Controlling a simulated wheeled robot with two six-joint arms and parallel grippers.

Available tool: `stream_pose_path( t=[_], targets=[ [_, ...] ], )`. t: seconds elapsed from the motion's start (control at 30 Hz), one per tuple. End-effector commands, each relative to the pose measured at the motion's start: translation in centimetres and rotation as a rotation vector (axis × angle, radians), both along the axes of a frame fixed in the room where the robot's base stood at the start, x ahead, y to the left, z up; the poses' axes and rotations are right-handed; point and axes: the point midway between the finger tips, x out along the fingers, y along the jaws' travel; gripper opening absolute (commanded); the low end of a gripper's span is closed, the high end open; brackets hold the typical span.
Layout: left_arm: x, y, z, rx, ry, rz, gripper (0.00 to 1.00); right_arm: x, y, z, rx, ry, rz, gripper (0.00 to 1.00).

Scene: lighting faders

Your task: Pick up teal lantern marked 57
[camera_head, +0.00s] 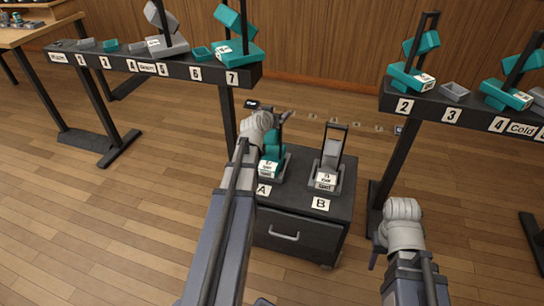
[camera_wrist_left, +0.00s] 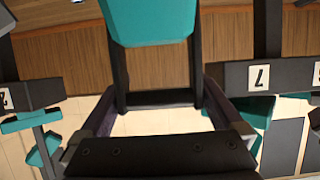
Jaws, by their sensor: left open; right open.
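A teal lantern (camera_head: 272,153) with a dark upright handle stands over slot A of the dark cabinet (camera_head: 300,230); its number is too small to read. My left gripper (camera_head: 270,110) is at the top of this lantern and partly hides it. In the left wrist view, the teal body (camera_wrist_left: 150,22) and black handle frame (camera_wrist_left: 158,98) show between my open left fingers (camera_wrist_left: 168,115); contact cannot be told. My right gripper (camera_head: 376,258) is open and empty, low at the right of the cabinet. Other teal lanterns stand on the left rack (camera_head: 236,50) and right rack (camera_head: 410,78).
A grey lantern (camera_head: 328,165) stands over slot B, close to the right of the teal one. The left rack (camera_head: 130,60) and right rack (camera_head: 455,112) carry numbered places with lanterns and small trays. Floor in front of the cabinet's left side is clear.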

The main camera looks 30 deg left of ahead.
Motion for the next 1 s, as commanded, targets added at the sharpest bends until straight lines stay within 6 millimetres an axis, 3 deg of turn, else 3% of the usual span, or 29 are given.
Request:
stream_pose_path(
  t=[0.2,1.0],
  targets=[
    [0.05,0.0,0.02,0.0,0.0,0.0,0.99,0.0,-0.01,0.01,0.0,0.0,0.0,0.5],
    [0.02,0.01,0.0,-0.001,0.0,0.0,0.09,0.0,0.0,0.01,0.0,0.0,0.0,0.5]
  ],
)
